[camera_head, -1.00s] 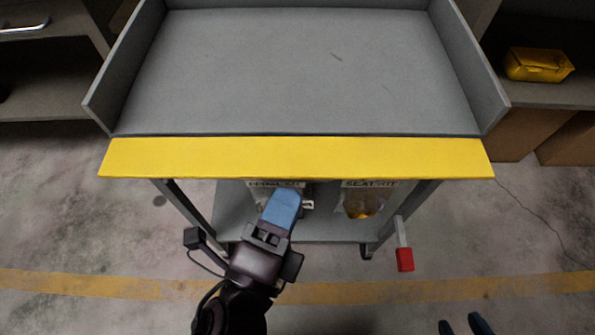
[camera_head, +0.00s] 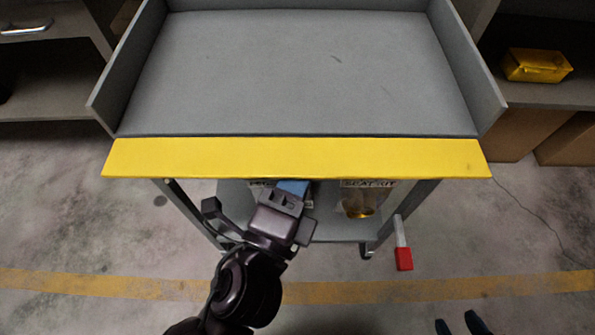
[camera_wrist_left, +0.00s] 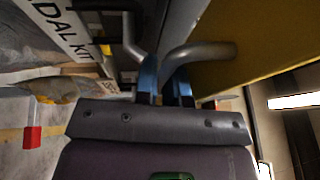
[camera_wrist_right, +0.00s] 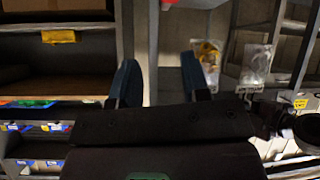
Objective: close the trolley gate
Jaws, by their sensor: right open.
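The trolley (camera_head: 310,75) stands in front of me with a grey top tray. Its gate (camera_head: 300,158) shows as a yellow strip along the near edge. My left gripper (camera_head: 293,187) reaches up to the gate's lower edge, fingertips partly hidden under it. In the left wrist view, the yellow gate (camera_wrist_left: 265,45) fills the upper right, with a grey curved handle (camera_wrist_left: 205,50). The blue left fingers (camera_wrist_left: 165,82) are close together at the handle; whether they grip it is unclear. My right gripper (camera_head: 462,322) is open and empty at the bottom right; its fingers (camera_wrist_right: 158,85) stand apart.
Labelled bags (camera_head: 358,200) hang below the gate. A red-tipped lever (camera_head: 404,258) sticks out at the trolley's right. Shelving with a yellow pack (camera_head: 537,66) is at the right, and more shelving (camera_head: 50,90) at the left. The near floor is clear.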

